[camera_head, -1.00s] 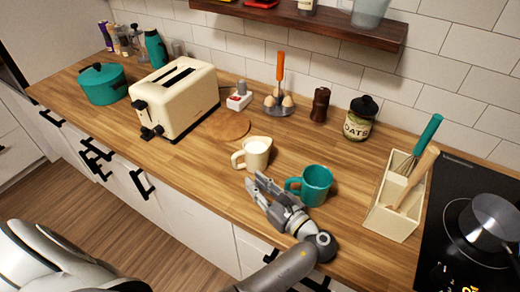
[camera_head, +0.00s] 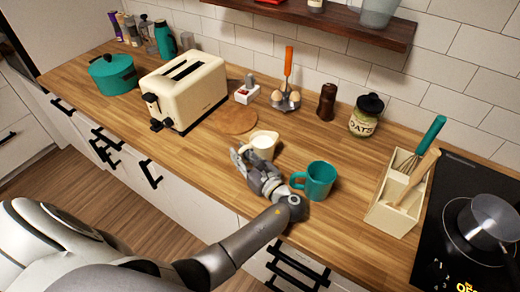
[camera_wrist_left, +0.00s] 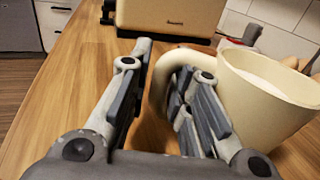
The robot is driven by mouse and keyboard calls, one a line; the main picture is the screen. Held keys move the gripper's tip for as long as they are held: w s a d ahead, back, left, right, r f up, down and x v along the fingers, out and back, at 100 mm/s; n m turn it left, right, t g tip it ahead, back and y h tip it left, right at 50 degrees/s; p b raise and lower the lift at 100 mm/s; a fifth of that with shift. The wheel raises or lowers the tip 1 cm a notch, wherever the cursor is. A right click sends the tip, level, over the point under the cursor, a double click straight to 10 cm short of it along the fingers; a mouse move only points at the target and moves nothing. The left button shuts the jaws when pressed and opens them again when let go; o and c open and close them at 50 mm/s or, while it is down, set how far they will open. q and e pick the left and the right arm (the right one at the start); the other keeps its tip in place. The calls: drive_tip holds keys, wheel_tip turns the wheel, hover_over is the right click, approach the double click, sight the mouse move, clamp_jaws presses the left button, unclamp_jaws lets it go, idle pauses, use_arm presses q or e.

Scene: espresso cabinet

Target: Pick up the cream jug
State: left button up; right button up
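The cream jug (camera_head: 264,141) stands upright on the wooden counter and holds something white. In the left wrist view the jug (camera_wrist_left: 262,105) is at the right, with its handle (camera_wrist_left: 158,80) curving to the left. My left gripper (camera_head: 241,160) is at the jug's near left side, and its fingers partly cover the handle in the head view. In the left wrist view my gripper (camera_wrist_left: 165,95) is open. The handle shows between the fingers, with the right finger overlapping the handle's loop. I cannot tell whether they touch. My right gripper is out of view.
A teal mug (camera_head: 319,180) stands just right of my left gripper. A cream toaster (camera_head: 185,90) and a round wooden board (camera_head: 236,121) are behind left. A utensil box (camera_head: 393,213) and a hob (camera_head: 470,235) are at right. The counter left of the jug is clear.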

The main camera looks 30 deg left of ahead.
sight(240, 149)
use_arm(q)
drive_tip(key=shift+a, duration=0.1)
clamp_jaws()
drive_tip(key=shift+r, duration=0.25)
idle(0.3)
drive_tip(key=shift+r+b, duration=0.45)
drive_tip(key=shift+r, duration=0.9)
drive_tip(key=s+d+r+b, duration=0.1)
drive_tip(key=s+d+r, duration=0.3)
drive_tip(key=s+r, duration=0.5)
drive_tip(key=shift+s+r+t+b, duration=0.3)
drive_tip(key=shift+s, duration=1.7)
